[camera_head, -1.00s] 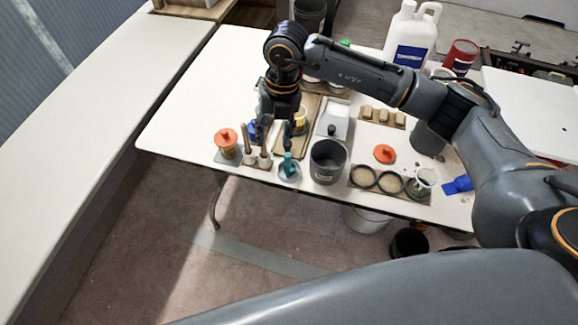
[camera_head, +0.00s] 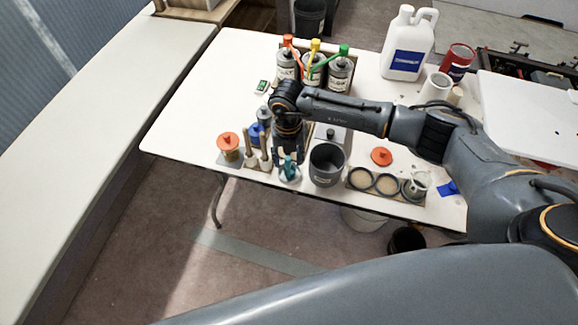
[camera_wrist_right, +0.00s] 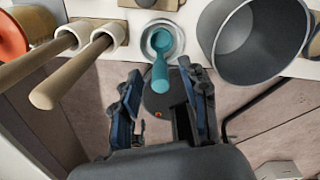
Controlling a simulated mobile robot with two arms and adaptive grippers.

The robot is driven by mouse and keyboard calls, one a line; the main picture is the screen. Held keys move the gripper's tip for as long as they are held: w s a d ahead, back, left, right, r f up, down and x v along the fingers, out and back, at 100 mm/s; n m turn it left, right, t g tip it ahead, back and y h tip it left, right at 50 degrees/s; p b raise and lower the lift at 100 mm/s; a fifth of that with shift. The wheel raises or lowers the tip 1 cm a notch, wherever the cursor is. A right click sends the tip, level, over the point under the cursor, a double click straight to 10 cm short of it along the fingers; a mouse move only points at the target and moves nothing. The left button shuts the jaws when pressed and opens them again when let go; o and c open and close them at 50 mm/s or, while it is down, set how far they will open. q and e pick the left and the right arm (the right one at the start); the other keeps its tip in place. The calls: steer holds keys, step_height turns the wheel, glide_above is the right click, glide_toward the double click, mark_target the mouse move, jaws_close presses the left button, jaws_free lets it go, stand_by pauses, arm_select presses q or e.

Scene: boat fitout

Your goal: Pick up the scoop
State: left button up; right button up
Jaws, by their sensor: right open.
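My left gripper is not in view.
A grey pot (camera_head: 326,166) stands close right of the cup. Wooden-handled tools (camera_head: 259,152) and an orange-lidded jar (camera_head: 228,145) stand to the left. Several bottles (camera_head: 313,68) and a white jug (camera_head: 407,45) stand further back. The table's left part is clear.

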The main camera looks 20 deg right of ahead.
steer(key=shift+f, duration=1)
jaws_close()
steer(key=shift+r, duration=0.1)
steer(key=shift+r+b, duration=0.35)
steer(key=shift+r, duration=0.15)
steer(key=s+d+r+b, duration=0.2)
steer(key=s+r+b, duration=0.2)
steer(key=s+r, duration=0.8)
steer(key=shift+s+d+b, duration=0.3)
steer(key=shift+s, duration=0.6)
